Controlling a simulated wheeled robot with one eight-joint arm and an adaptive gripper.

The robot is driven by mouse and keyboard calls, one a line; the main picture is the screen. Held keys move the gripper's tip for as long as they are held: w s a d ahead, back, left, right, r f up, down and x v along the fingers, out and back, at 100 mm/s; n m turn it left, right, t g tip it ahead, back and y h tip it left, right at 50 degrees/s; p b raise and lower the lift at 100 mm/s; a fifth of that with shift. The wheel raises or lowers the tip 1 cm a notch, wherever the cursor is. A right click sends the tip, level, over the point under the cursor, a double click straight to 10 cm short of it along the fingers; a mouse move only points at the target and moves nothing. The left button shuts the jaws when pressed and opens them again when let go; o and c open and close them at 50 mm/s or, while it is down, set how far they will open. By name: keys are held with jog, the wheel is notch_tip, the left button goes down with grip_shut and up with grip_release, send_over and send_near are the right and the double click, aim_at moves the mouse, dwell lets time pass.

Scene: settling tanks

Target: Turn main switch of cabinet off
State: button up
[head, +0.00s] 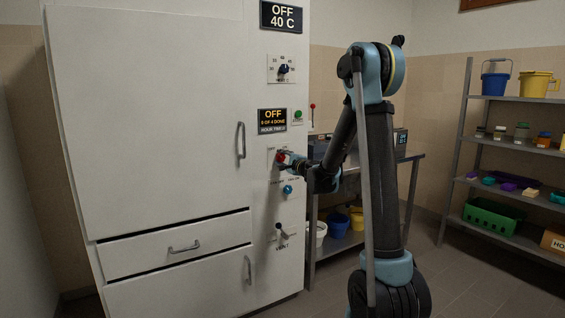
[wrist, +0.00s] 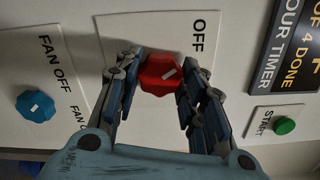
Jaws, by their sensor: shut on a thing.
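The cabinet (head: 150,120) is a tall white unit at the left in the head view. Its main switch is a red knob (wrist: 160,74) with a pale pointer mark, on a white plate lettered OFF; the rest of the plate's lettering is hidden behind my fingers. The red knob also shows small in the head view (head: 281,157). My gripper (wrist: 158,88) has its fingers on either side of the red knob and is shut on it. In the head view my gripper reaches the panel from the right.
A blue fan knob (wrist: 36,106) and a green START button (wrist: 285,126) flank the switch in the wrist view. The display (head: 272,121) above reads OFF. A temperature knob (head: 283,69) and a lower lever (head: 281,230) are on the same panel. Shelves (head: 510,97) stand at right.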

jog(key=shift+s+a, duration=0.15)
jog(key=o, duration=0.9)
jog(key=shift+f, duration=0.1)
jog(key=shift+o, duration=0.7)
jog(key=v, duration=1.1)
jog(key=shift+s+d, duration=0.2)
jog(key=shift+d, duration=0.2)
